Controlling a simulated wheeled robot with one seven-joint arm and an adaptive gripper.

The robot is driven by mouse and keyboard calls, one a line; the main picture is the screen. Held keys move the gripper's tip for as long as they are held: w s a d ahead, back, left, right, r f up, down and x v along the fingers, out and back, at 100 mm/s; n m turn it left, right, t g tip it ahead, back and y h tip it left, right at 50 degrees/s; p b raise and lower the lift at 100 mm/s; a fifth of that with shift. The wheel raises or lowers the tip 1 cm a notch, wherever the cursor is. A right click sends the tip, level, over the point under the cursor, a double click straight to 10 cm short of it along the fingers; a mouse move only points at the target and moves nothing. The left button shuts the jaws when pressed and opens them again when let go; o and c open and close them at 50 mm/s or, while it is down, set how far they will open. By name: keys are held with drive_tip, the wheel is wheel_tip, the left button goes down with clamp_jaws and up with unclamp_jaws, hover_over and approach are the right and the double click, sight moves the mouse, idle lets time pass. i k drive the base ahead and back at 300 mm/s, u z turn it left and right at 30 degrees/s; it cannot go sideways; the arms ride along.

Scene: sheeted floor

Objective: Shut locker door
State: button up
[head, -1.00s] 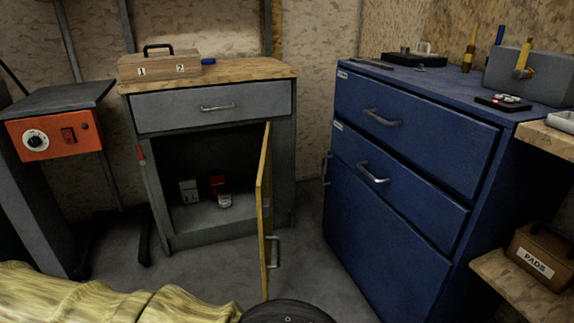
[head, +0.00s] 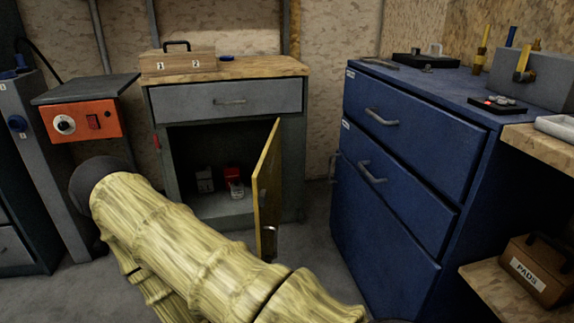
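The grey locker (head: 295,150) stands against the back wall under a wooden top. Its door (head: 269,180), with a yellowish edge, is hinged at the right and stands open, jutting towards me. Part of its outer face shows. The locker's left part is open, with small red and grey items inside.
A blue drawer cabinet (head: 395,200) stands close to the right of the locker. An orange control box (head: 82,123) on a stand is to the left. A shelf with a "PADS" box (head: 535,272) is at lower right. Floor shows between the locker and the blue cabinet.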

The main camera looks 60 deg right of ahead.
sight(267, 176)
drive_tip(key=u, duration=0.05)
drive_tip(key=k, duration=0.6)
drive_tip(key=z, duration=1.6)
drive_tip(key=i, duration=0.45)
drive_tip(key=u, duration=0.05)
